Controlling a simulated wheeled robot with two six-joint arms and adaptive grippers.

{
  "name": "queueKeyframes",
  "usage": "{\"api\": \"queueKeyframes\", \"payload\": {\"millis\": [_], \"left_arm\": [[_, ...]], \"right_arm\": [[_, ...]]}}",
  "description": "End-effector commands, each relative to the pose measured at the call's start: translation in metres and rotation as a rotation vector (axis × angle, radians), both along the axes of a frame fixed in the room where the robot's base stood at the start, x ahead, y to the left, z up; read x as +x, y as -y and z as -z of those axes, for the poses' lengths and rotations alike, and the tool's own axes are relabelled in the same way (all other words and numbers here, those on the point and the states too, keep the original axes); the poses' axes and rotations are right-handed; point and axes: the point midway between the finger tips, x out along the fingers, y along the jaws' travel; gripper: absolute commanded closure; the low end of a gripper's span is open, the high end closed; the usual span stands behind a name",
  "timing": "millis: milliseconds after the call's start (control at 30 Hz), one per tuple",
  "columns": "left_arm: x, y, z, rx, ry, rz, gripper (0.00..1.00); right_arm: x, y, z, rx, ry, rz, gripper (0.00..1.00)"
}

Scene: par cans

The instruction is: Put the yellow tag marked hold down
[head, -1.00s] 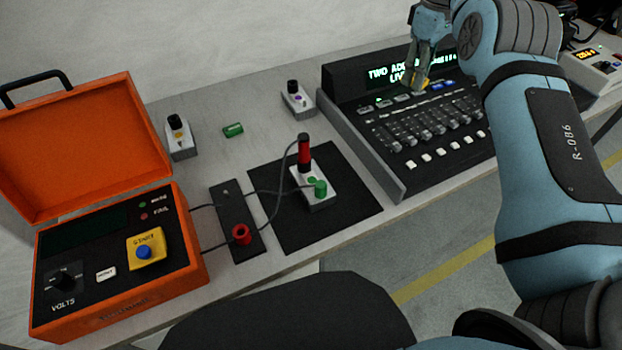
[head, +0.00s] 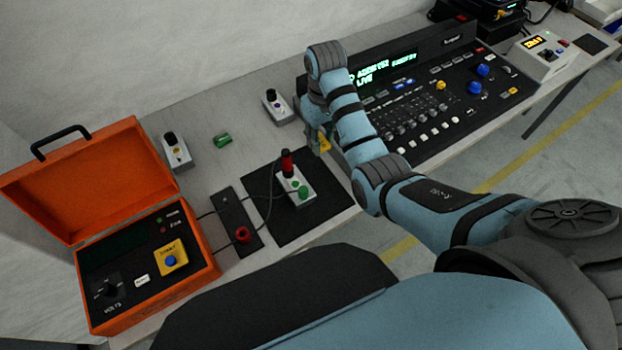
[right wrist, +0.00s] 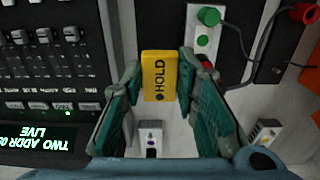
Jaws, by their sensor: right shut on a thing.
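The yellow tag (head: 325,145) marked HOLD is held by my right gripper (head: 317,138). In the right wrist view the tag (right wrist: 160,78) sits between the two green-padded fingers (right wrist: 160,68), with its lettering facing the camera. In the head view the tag is small and partly hidden by the gripper. It is above the table, between the black mat and the left end of the console. My left gripper is not in view.
The mixing console (head: 440,110) stands to the right. A black mat (head: 325,205) carries a small box (head: 295,186) with a red plug and green terminal. An open orange case (head: 205,250) is at left. A green block (head: 223,140) and small knob boxes (head: 277,107) stand behind.

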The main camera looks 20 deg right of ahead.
Motion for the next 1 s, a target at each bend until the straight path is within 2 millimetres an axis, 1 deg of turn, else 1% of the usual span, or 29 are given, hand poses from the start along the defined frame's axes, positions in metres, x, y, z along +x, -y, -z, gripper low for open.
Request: {"api": "queueKeyframes", "payload": {"millis": [33,67,100,200,300,367,500,600,800,933,967,1000], "left_arm": [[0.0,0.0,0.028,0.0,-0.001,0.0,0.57],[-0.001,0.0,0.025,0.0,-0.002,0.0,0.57],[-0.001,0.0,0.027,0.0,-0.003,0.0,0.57],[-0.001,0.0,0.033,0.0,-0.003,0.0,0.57],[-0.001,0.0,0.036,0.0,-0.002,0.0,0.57],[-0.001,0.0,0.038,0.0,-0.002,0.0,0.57],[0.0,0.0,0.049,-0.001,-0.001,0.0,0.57],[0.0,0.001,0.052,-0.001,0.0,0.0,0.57],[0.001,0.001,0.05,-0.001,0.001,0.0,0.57],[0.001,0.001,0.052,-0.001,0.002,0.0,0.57],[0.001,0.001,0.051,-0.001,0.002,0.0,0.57],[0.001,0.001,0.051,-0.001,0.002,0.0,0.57]], "right_arm": [[-0.002,0.0,0.04,0.0,-0.009,0.0,0.99],[-0.002,0.0,0.048,0.0,-0.01,0.0,0.99],[-0.002,0.0,0.062,0.0,-0.009,0.0,0.99],[-0.001,0.001,0.094,-0.001,-0.006,-0.001,0.99],[0.0,0.001,0.112,-0.001,-0.002,-0.001,0.99],[0.0,0.001,0.119,-0.001,-0.003,-0.002,0.99],[0.0,0.001,0.148,-0.001,-0.003,-0.002,0.99],[0.0,0.001,0.16,-0.001,-0.002,-0.002,0.99],[0.0,0.001,0.158,-0.002,-0.001,-0.002,0.99],[0.0,0.001,0.161,-0.002,-0.001,-0.002,0.99],[0.0,0.001,0.161,-0.002,-0.001,-0.002,0.69],[0.0,0.001,0.161,-0.002,-0.001,-0.002,0.64]]}}
